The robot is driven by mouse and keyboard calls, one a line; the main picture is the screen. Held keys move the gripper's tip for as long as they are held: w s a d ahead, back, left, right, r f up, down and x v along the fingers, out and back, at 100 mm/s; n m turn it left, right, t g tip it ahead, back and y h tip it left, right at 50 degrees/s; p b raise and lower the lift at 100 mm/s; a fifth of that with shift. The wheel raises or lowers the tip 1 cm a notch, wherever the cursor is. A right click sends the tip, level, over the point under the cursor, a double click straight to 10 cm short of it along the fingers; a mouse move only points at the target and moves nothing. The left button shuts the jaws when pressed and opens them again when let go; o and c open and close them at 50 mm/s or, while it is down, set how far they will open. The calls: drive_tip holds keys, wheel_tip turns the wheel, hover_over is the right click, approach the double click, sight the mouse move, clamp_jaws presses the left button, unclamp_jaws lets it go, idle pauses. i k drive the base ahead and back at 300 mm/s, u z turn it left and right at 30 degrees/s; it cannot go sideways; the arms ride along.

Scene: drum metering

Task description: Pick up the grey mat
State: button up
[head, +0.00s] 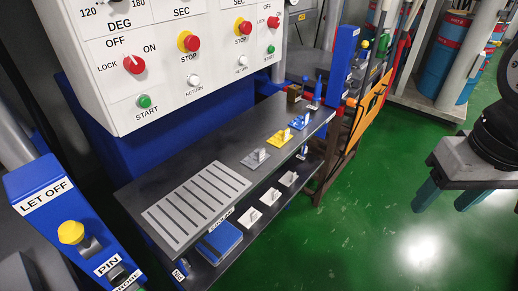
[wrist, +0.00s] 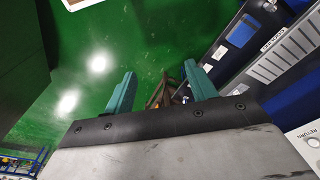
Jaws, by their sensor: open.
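The grey mat (head: 256,161) is a small flat grey square with an upright tab on top. It lies on the dark upper shelf in the head view, between a slotted light-grey rack and a yellow mat (head: 278,146). I cannot make out the grey mat in the wrist view. My gripper (head: 447,194) is at the right of the head view, well apart from the shelf, over the green floor. Its two teal fingers are spread and empty in the wrist view (wrist: 161,88).
The slotted rack (head: 197,205) fills the shelf's near end. A blue mat (head: 299,122) lies beyond the yellow one. The lower shelf holds a blue block (head: 219,240) and several white pieces. A control panel (head: 180,50) overhangs behind. Green floor (head: 350,225) lies clear between shelf and gripper.

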sight(255, 159)
drive_tip(key=u, duration=0.9)
drive_tip(key=i, duration=0.35)
drive_tip(key=z, duration=0.9)
